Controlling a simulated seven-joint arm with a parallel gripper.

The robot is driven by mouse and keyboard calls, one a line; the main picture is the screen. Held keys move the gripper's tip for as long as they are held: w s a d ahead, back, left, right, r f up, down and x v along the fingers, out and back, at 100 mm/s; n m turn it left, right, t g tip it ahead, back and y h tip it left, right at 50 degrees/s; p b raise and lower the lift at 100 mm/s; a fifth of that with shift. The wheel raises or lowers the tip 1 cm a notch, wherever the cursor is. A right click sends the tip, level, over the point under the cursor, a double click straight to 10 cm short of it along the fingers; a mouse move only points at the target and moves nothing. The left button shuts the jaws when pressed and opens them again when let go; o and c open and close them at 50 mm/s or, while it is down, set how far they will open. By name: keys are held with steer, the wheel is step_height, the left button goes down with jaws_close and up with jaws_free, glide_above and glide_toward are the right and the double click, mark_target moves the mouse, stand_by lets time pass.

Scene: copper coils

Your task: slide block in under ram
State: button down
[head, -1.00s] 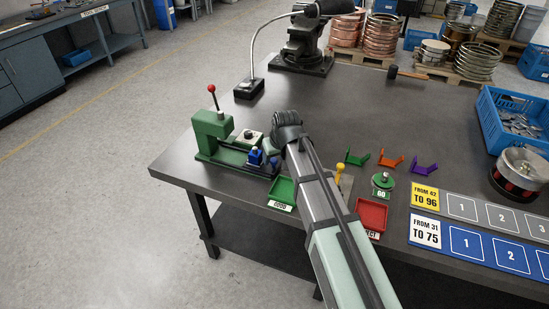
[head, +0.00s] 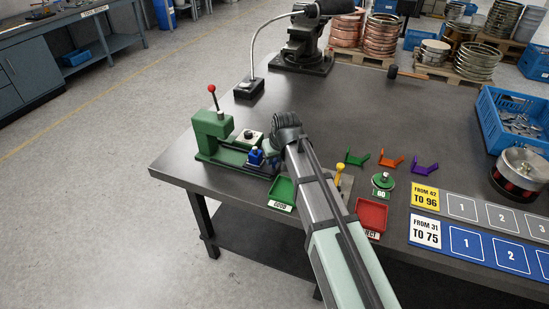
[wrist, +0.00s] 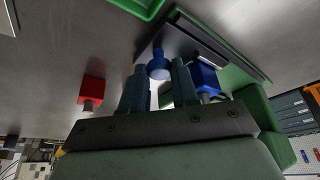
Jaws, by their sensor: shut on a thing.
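The green press (head: 210,128) with a red-knobbed lever stands at the table's left edge in the head view. A pale plate with a dark knob (head: 248,137) sits at its middle. A blue block (head: 256,157) is at the right end of the press's bed. My gripper (head: 269,151) is at that end, partly hidden by my own wrist. In the wrist view, my gripper's fingers (wrist: 159,88) stand either side of a blue knob (wrist: 158,64) and are shut on it. Another blue part (wrist: 205,78) shows just right of the fingers. The ram's tip is not clearly visible.
A green tray (head: 281,192) marked GOOD lies just in front of the press, and a red tray (head: 371,215) is further right. A red block-like thing (wrist: 92,90) shows left in the wrist view. Green, orange and purple brackets (head: 391,161) lie to the right.

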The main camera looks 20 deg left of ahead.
stand_by(0.3)
steer(key=a, duration=1.2)
steer(key=shift+a, duration=0.25)
steer(key=c, duration=1.2)
jaws_free()
steer(key=shift+a, duration=0.15)
steer(key=o, duration=0.3)
steer(key=shift+o, duration=0.2)
steer(key=v, duration=1.4)
steer(key=shift+f, duration=0.1)
